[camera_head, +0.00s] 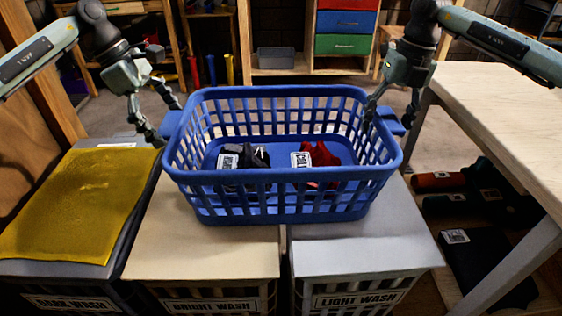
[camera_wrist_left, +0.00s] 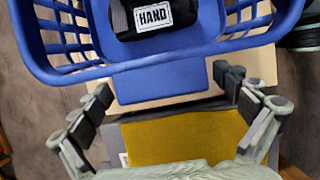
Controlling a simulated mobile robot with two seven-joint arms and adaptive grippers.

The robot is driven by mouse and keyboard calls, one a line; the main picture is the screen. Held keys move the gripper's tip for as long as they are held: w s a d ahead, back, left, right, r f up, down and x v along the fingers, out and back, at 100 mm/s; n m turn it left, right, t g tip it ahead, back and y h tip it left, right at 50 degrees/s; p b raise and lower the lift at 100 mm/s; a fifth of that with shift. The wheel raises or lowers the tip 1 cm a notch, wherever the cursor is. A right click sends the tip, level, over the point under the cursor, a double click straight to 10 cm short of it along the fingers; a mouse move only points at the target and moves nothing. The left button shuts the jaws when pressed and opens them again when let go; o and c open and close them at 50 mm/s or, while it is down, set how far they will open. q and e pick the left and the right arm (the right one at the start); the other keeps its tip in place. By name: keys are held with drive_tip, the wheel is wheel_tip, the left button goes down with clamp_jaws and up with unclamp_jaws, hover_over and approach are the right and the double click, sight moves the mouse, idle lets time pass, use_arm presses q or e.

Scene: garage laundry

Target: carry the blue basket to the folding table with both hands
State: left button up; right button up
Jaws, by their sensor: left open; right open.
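The blue basket (camera_head: 281,207) stands upright across the bright wash and light wash bins in the head view. Inside lie a dark item (camera_head: 243,160) and a red item (camera_head: 318,159), both with white labels. My left gripper (camera_head: 167,120) is open around the basket's left handle tab, and the wrist view shows the tab (camera_wrist_left: 160,82) between its two spread fingers (camera_wrist_left: 165,92). My right gripper (camera_head: 388,110) is open at the basket's right side, near the right handle tab (camera_head: 391,121); its far finger is partly hidden. The folding table is probably the pale wooden table (camera_head: 500,105) at right.
A yellow cloth (camera_head: 80,205) lies on the dark wash bin at left. Rolled dark and red items (camera_head: 440,181) lie on a low shelf under the pale table. A shelf with coloured drawers (camera_head: 345,22) stands behind. The visible pale tabletop is bare.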

use_arm(q)
drive_tip(key=shift+d+f, duration=0.1)
drive_tip(key=shift+f, duration=0.2)
use_arm(e)
drive_tip(key=shift+f, duration=0.25)
use_arm(q)
drive_tip(key=shift+c, duration=0.6)
use_arm(e)
drive_tip(key=shift+c, duration=0.6)
use_arm(q)
drive_tip(key=c, duration=1.3)
use_arm(e)
clamp_jaws()
use_arm(q)
drive_tip(key=shift+r, duration=0.1)
